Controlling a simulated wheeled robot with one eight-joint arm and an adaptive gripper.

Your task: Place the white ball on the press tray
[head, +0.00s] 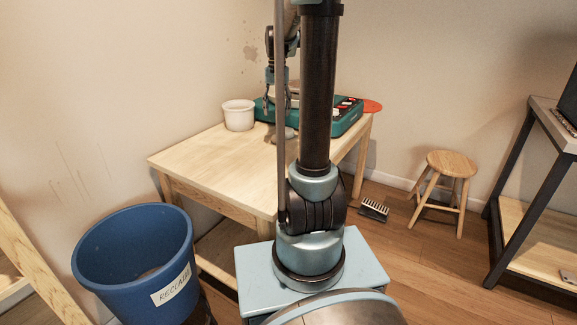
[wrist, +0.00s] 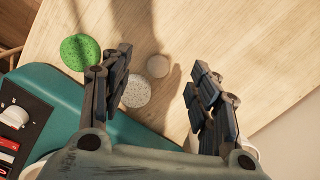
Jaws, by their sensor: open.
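In the wrist view, two pale round things lie on the wooden table: a small plain cream one (wrist: 157,66) and a larger speckled white one (wrist: 136,91). I cannot tell for sure which is the white ball. My gripper (wrist: 162,60) is open and empty; the small cream one shows between its fingertips, the speckled one nearer the left finger. In the head view my gripper (head: 277,106) points down above the table, beside the teal machine (head: 347,124). The teal machine also shows in the wrist view (wrist: 75,95). I cannot make out the press tray with certainty.
A green speckled disc (wrist: 80,52) lies beside the teal machine. A white pot (head: 239,116) stands at the table's back left. The front of the table (head: 205,160) is clear. A blue bin (head: 135,255), a stool (head: 452,165) and a brush (head: 374,210) are on the floor.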

